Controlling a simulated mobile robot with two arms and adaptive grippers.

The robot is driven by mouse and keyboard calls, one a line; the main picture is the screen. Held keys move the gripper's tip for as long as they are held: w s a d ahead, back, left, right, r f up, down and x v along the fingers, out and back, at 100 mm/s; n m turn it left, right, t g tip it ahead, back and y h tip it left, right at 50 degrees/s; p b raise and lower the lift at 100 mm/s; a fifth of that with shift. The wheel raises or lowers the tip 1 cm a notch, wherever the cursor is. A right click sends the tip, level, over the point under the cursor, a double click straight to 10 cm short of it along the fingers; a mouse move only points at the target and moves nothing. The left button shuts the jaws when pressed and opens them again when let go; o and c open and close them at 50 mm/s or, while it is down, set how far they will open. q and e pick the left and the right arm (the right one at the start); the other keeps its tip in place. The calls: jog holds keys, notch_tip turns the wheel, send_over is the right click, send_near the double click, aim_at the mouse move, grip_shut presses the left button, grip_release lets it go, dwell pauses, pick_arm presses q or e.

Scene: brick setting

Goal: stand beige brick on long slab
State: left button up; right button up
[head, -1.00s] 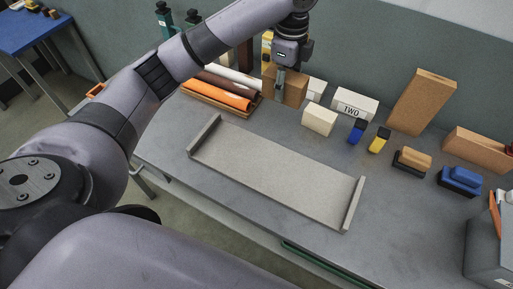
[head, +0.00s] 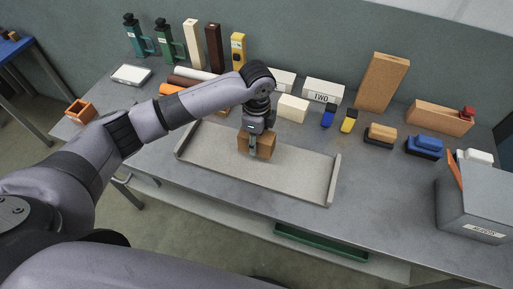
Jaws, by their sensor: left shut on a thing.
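The long slab (head: 225,163) is a pale grey board with a raised lip at each end, lying on the grey workbench. My left gripper (head: 256,147) points down and is shut on a tan-brown brick (head: 266,146). The brick is over the slab's back middle part; whether its underside touches the slab I cannot tell. The gripper covers part of the brick's front. A pale cream brick (head: 293,108) rests on the bench behind the slab, apart from it. My right gripper is not in view.
Behind the slab are a white block marked TWO (head: 323,93), a blue item (head: 328,117), a yellow item (head: 349,121) and a tall tan board (head: 382,83). Rolls (head: 186,83) lie at back left. A grey box (head: 472,212) stands at right. The slab's right part is clear.

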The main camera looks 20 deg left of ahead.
pick_arm(q)
jog(key=shift+f, duration=0.75)
notch_tip(320, 180, down, 3)
jog(key=shift+f, duration=0.4)
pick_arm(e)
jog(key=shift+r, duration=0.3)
pick_arm(q)
jog(key=shift+f, duration=0.15)
jog(key=o, duration=1.3)
jog(key=shift+o, duration=0.2)
